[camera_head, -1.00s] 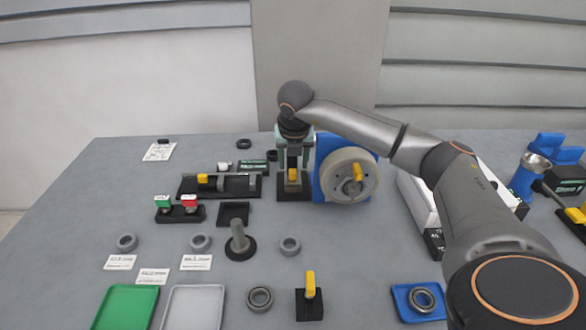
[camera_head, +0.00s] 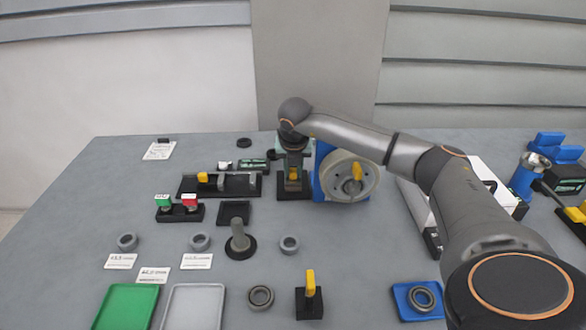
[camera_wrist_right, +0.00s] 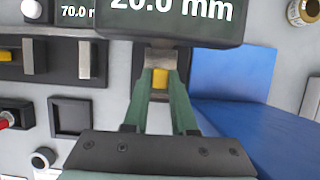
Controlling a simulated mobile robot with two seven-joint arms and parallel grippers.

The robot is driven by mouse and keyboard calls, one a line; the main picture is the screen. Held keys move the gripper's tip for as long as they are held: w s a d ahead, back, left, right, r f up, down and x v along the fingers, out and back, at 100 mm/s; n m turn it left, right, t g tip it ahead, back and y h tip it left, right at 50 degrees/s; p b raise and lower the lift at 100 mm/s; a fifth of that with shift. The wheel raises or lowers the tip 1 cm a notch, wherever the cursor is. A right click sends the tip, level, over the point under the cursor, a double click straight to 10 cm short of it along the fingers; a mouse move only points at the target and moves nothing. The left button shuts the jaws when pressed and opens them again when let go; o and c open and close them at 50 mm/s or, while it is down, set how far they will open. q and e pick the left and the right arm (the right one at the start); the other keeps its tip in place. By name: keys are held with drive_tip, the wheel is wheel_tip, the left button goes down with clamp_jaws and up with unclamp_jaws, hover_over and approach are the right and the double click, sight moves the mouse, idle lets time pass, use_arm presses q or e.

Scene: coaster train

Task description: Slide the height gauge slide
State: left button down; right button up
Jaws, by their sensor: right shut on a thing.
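The height gauge has a black base (camera_head: 294,192) and stands near the back middle of the table, left of the wheel. Its yellow slide (camera_head: 293,174) shows low on the gauge, just below my right gripper (camera_head: 293,164). In the right wrist view, the green fingers of my right gripper (camera_wrist_right: 160,88) are closed on the yellow slide (camera_wrist_right: 160,80). A dark display (camera_wrist_right: 175,20) above it reads 20.0 mm. My right gripper comes from above and hides much of the gauge in the head view. My left gripper is not in view.
A grey wheel with a yellow handle (camera_head: 356,174) on a blue block stands close on the right. A black gauge with a yellow grip (camera_head: 202,177) lies left; its display (camera_wrist_right: 76,12) reads 70.0 mm. Rings, a post and trays are in front.

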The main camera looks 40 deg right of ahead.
sight(293, 171)
clamp_jaws()
idle(0.8)
drive_tip(key=shift+r, duration=0.15)
wheel_tip(293, 171, up, 4)
drive_tip(key=shift+r+p, duration=0.2)
drive_tip(key=shift+p, duration=1.05)
drive_tip(key=shift+f, duration=0.1)
drive_tip(key=shift+o, duration=2.2)
unclamp_jaws()
drive_tip(key=shift+o, duration=1)
drive_tip(key=b+v, duration=0.1)
drive_tip(key=v, duration=1.1)
drive_tip(key=shift+r, duration=0.3)
